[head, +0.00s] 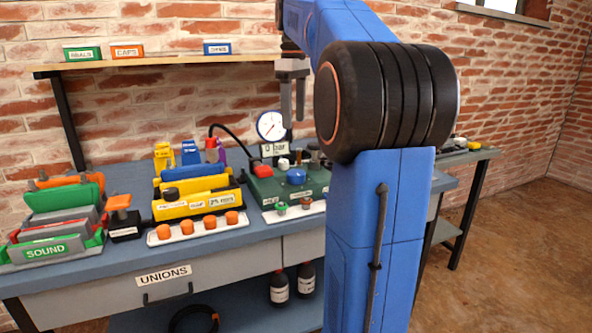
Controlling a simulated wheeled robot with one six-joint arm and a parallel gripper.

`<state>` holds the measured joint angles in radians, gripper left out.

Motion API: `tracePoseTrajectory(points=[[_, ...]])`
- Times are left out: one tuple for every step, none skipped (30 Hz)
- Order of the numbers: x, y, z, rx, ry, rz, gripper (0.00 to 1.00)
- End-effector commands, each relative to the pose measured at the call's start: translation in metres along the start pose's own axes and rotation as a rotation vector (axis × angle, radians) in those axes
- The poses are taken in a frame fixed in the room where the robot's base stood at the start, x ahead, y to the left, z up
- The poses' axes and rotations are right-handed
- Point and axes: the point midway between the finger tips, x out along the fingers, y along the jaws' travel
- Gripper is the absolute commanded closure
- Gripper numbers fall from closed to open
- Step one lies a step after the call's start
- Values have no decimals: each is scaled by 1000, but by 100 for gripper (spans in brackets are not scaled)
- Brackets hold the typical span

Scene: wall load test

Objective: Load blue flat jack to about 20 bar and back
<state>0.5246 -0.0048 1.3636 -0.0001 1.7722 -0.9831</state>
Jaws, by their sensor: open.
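A green pump box (262,186) stands on the blue bench, with a round white gauge (271,126) and a display (287,148) that reads "0 bar". The gauge needle is too small to read. The box carries a blue knob (296,176) and a red part (254,162). A small blue upright piece (190,153) stands behind the yellow blocks; I cannot tell whether it belongs to a blue flat jack. My gripper (293,116) is open and empty, pointing down above the pump box, in front of the wall. My arm hides the bench's right part.
Yellow blocks (199,204) marked "GAP 25 mm" sit left of the pump, behind a white strip with several orange caps (210,222). A "SOUND" tray (42,253) holds green and grey blocks. A shelf (150,66) with small boxes crosses the wall. Bottles (279,288) stand below.

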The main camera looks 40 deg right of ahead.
Motion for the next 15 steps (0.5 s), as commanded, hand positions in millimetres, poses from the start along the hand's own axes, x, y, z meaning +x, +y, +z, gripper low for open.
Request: tracePoseTrajectory(points=[[-2, 6, 1, -4, -2, -3, 37], [-3, 8, 1, -6, -4, -5, 37], [-3, 10, 2, -10, -5, -8, 37], [-3, 11, 2, -12, -6, -9, 37], [-2, 11, 2, -13, -6, -9, 37], [0, 11, 2, -14, -6, -10, 37], [2, 11, 3, -14, -7, -10, 37], [5, 11, 3, -14, -7, -10, 37], [9, 11, 3, -14, -7, -11, 37], [14, 10, 3, -14, -7, -11, 37], [18, 10, 3, -14, -7, -11, 37], [25, 10, 3, -14, -8, -12, 37], [30, 10, 3, -13, -8, -12, 37], [35, 10, 3, -13, -7, -11, 37], [42, 10, 3, -13, -8, -12, 37]])
